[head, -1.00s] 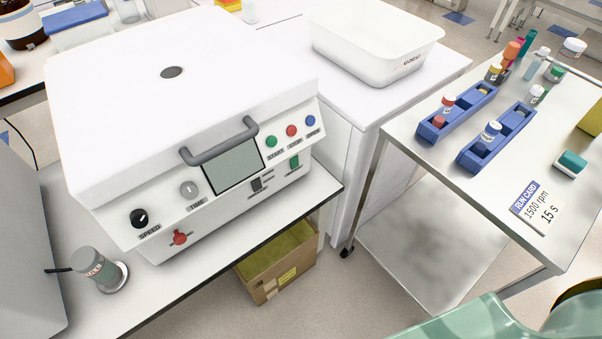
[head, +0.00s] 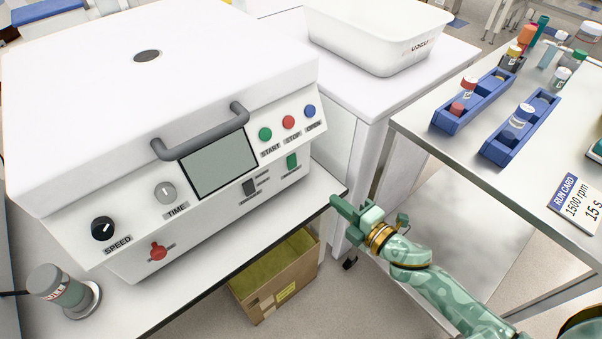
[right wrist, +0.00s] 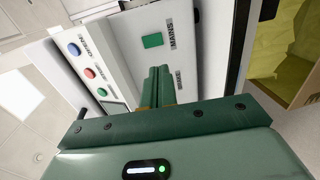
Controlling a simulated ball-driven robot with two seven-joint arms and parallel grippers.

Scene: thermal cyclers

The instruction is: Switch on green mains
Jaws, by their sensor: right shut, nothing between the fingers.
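The white centrifuge-like machine (head: 120,80) stands on the bench at left. Its green mains switch (head: 292,161) is at the right end of the lower front panel. In the right wrist view the green switch (right wrist: 152,41) sits beside the MAINS label, just beyond the fingertips. My right gripper (head: 337,203) is shut and empty, in front of the machine's right end, to the right of and below the switch in the head view, apart from it. In the right wrist view its closed fingers (right wrist: 159,72) point toward the panel. I cannot tell the switch position. My left gripper is not in view.
A dark switch (head: 249,187) is left of the green one; a red knob (head: 158,251) is further left. Start, stop and open buttons (head: 288,122) sit above. A steel trolley (head: 470,165) stands at right, a cardboard box (head: 275,285) below the bench.

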